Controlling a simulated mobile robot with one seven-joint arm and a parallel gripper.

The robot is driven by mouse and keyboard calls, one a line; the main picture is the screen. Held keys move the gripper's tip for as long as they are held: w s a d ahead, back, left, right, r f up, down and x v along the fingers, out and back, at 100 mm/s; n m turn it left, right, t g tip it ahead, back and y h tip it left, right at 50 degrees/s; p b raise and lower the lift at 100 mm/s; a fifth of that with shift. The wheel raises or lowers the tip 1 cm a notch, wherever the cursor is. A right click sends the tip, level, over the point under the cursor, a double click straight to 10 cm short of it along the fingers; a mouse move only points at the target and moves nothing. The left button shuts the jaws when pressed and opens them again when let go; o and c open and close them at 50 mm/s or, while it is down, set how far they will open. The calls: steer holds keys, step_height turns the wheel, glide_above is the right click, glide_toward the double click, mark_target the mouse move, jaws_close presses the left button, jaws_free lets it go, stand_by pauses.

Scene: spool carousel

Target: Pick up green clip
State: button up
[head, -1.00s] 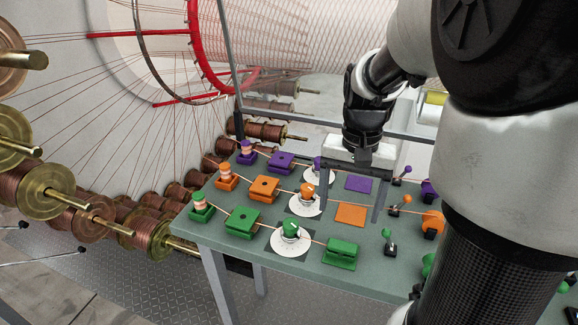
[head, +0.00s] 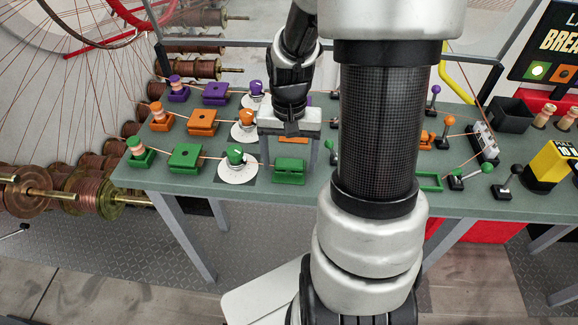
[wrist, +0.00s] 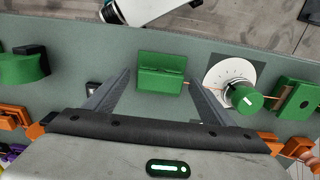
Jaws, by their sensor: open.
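A green clip (head: 289,170), a low block with a raised ridge, lies on the table at the end of the green row, right of the green dial. In the wrist view the green clip (wrist: 160,78) shows between and beyond the fingertips. My gripper (head: 290,152) is open and empty, above the table behind the clip. Its two fingers (wrist: 159,85) in the wrist view stand apart on either side of the clip, not visibly touching it. Its height above the table is hard to tell.
The green knob on its white dial (head: 236,157) stands close left of the clip, with a green block (head: 185,157) beyond. Orange and purple rows lie behind. Levers (head: 436,104), a black bin (head: 511,115) and a yellow box (head: 551,165) stand at right.

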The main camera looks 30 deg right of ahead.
steer(key=shift+c, duration=0.6)
steer(key=c, duration=1.1)
steer(key=shift+o, duration=0.2)
steer(key=shift+r, duration=0.15)
